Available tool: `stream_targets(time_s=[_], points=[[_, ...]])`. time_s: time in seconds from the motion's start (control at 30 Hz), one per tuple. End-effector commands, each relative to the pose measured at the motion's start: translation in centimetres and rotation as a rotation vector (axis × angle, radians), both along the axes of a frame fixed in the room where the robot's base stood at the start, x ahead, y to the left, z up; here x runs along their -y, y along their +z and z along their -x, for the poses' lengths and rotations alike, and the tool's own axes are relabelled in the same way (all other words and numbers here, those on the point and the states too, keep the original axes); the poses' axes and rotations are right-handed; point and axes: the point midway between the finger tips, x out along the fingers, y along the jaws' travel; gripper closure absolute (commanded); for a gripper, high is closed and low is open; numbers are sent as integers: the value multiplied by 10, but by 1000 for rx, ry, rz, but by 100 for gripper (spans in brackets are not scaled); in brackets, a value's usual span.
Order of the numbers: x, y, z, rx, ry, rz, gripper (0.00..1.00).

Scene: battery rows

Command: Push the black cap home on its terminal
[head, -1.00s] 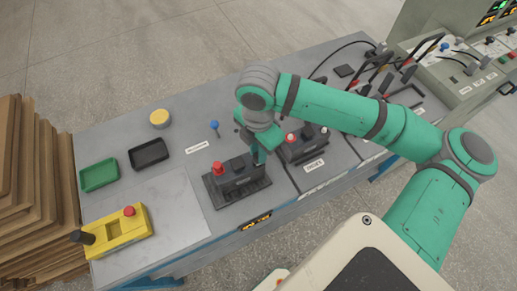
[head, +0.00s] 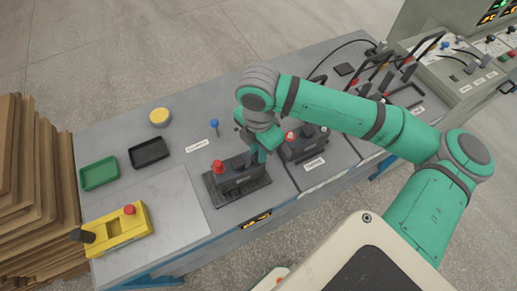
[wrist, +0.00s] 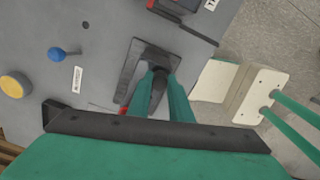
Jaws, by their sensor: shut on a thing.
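A dark battery (head: 238,178) sits in a black tray (head: 222,201) near the front edge of the bench. A red cap (head: 218,167) stands on its left end. My gripper (head: 259,155) points down at the battery's right end. In the wrist view my gripper (wrist: 161,80) is shut on a small dark piece, apparently the black cap (wrist: 159,71), over the battery. The fingers and the dark surroundings hide most of the cap and the terminal. I cannot tell whether the cap is fully seated.
A second battery (head: 304,143) with a red cap stands close to the right. A yellow device (head: 117,229), a green tray (head: 99,173), a black tray (head: 148,153), a yellow disc (head: 159,117) and a blue knob (head: 214,124) lie to the left.

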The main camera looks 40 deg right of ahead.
Motion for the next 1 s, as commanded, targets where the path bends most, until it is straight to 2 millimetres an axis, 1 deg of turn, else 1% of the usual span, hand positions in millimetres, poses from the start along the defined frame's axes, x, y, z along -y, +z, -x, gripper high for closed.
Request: stream_targets(time_s=[0.77,0.8,0.87,0.9,1.0], points=[[0,-6,0,-1,0,0,100],[0,-6,0,-1,0,0,77],[0,-6,0,-1,0,0,62],[0,-6,0,-1,0,0,60],[0,-6,0,-1,0,0,60]])
